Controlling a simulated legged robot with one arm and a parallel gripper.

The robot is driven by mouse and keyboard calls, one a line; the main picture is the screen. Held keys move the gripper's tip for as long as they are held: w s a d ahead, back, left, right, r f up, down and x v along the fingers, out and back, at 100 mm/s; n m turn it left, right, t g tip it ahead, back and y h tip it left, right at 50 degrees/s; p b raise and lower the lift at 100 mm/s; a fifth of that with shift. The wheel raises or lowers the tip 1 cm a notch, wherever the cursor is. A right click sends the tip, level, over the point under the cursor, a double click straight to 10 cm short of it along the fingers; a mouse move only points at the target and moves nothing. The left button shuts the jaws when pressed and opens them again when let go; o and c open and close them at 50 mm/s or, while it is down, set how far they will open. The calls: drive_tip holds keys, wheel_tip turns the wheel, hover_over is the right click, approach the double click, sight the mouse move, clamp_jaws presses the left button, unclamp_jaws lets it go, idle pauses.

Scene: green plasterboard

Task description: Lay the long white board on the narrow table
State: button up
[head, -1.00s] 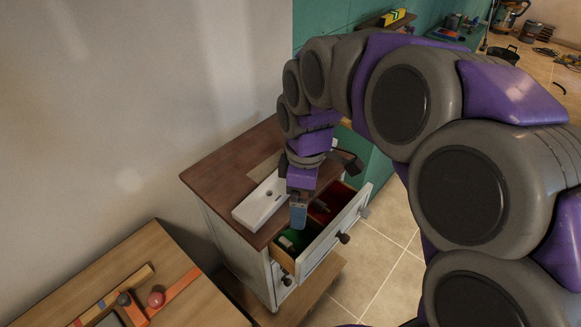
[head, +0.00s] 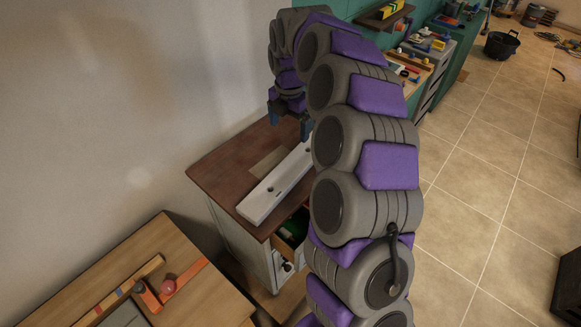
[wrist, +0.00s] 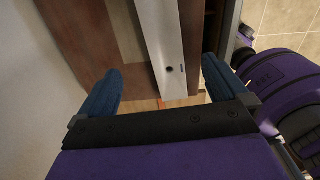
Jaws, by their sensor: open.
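The long white board (head: 277,187), with dark holes in it, lies flat on the dark brown top of a narrow white cabinet-like table (head: 217,170). It runs lengthwise near the side with the open drawer. My gripper (head: 289,122) is open and empty above the far part of the table. In the wrist view, the board (wrist: 167,35) shows beyond and between the two blue fingers of my gripper (wrist: 158,88), apart from both. My arm hides the board's right edge and much of the drawer in the head view.
An open drawer (head: 291,238) with green contents juts from the table's front. A wall is close on the left.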

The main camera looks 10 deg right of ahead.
drive_tip(key=b, duration=0.2)
hover_over(290, 167)
wheel_tip(290, 167, down, 12)
drive_tip(key=shift+a+f, duration=0.1)
drive_tip(key=shift+s+f, duration=0.15)
drive_tip(key=shift+f, duration=2.55)
drive_tip(key=shift+c, duration=0.5)
drive_tip(key=c, duration=1.3)
drive_tip(key=shift+r, duration=0.1)
